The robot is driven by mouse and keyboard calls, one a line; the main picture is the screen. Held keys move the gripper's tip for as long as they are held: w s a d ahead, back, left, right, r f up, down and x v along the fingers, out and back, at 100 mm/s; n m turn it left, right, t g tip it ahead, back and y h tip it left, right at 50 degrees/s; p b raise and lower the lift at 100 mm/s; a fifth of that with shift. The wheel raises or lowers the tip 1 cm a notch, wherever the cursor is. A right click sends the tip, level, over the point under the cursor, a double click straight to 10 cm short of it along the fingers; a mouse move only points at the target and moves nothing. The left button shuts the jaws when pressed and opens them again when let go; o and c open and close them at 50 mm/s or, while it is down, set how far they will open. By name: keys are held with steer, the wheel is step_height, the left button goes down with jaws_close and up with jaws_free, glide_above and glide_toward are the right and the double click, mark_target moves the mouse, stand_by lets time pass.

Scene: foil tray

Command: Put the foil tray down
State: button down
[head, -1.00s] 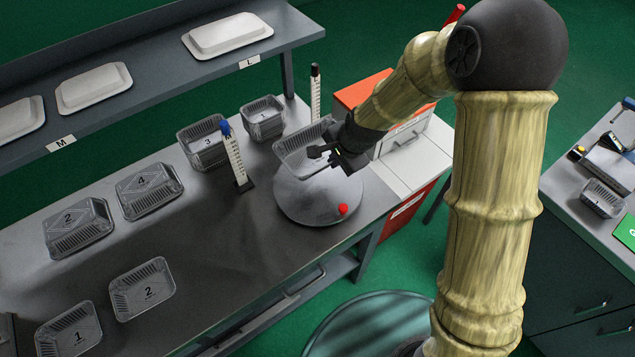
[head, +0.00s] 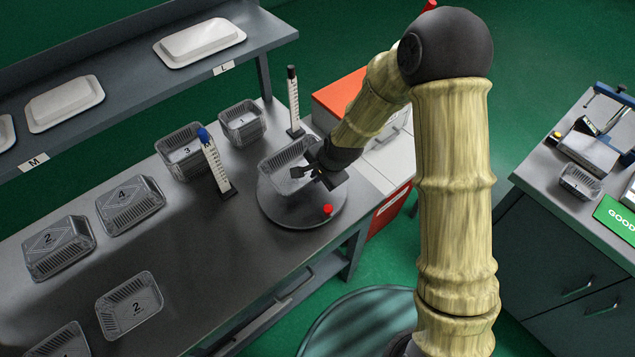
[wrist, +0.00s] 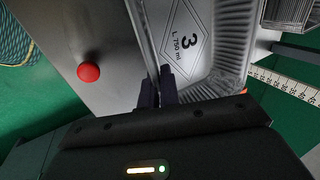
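The foil tray (head: 288,166) is a silvery, ribbed, open tray at the near side of the bench's far end. In the head view it is over the round grey plate (head: 336,216); I cannot tell whether its base touches the plate. My gripper (head: 313,171) is at the tray's right edge. In the wrist view the fingers (wrist: 160,84) are close together around the rim of the tray (wrist: 222,40), whose floor reads "3 L 750 ml". The fingers hide part of the rim. A red knob (head: 327,209) sits on the plate's front edge.
Tray 3 (head: 180,152) and another tray (head: 242,122) stand behind, with upright scales (head: 215,165) and (head: 293,100) near the plate. Several more trays, such as tray 4 (head: 130,205), lie left. An orange-topped cabinet (head: 350,92) is behind my wrist.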

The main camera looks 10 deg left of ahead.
mark_target(313, 190)
steer(key=shift+s+a, duration=0.15)
steer(key=shift+s, duration=0.1)
steer(key=shift+f, duration=0.15)
steer(key=f, duration=0.3)
steer(key=shift+w+d+f+p, duration=0.1)
steer(key=shift+d+f+p, duration=0.1)
steer(key=shift+p, duration=0.1)
steer(key=shift+f, duration=0.2)
steer(key=shift+a, duration=0.1)
steer(key=shift+f, duration=0.15)
steer(key=c, duration=1.6)
jaws_free()
steer(key=shift+c, duration=0.2)
